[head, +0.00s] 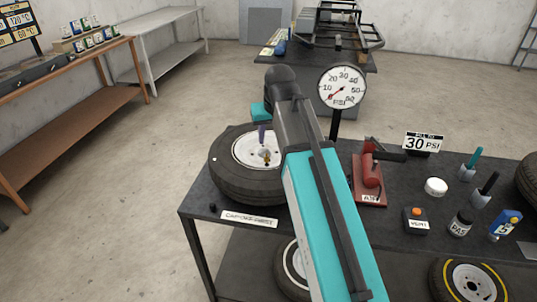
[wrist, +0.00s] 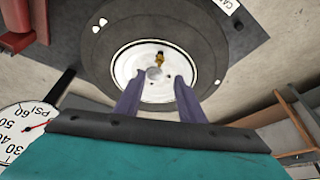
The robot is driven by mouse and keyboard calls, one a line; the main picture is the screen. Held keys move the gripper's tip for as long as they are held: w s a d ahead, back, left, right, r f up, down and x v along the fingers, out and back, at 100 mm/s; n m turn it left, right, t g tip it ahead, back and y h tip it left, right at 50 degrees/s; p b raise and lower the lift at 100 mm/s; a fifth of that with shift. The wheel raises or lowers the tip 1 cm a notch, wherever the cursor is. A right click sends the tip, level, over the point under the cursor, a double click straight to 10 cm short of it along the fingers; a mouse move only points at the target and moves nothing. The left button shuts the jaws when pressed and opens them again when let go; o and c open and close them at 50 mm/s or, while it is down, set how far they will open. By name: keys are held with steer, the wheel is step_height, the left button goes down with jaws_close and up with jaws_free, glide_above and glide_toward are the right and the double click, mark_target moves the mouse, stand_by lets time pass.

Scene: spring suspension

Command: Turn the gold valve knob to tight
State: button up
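The gold valve knob (head: 267,159) is small and sits on the white rim of a wheel (head: 232,185) that lies flat on the dark table. In the wrist view the knob (wrist: 160,56) stands near the rim's middle, beside a round silver hub part (wrist: 154,73). My gripper's purple fingers (wrist: 157,82) are spread apart with nothing between them. They point down toward the rim, and the knob shows just beyond the fingertips. In the head view my teal arm hides the wheel's right side, and one purple finger (head: 262,134) shows above the rim.
A PSI gauge (head: 342,87) stands on a post right of my arm. A red device (head: 370,180), a 30 PSI sign (head: 422,142), a white round jar (head: 435,187) and several small items occupy the table's right side. A white label (head: 249,219) lies at the front edge.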

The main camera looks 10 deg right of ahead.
mark_target(267, 157)
steer(key=shift+p+x, duration=1.65)
steer(key=shift+x, duration=4.55)
jaws_close()
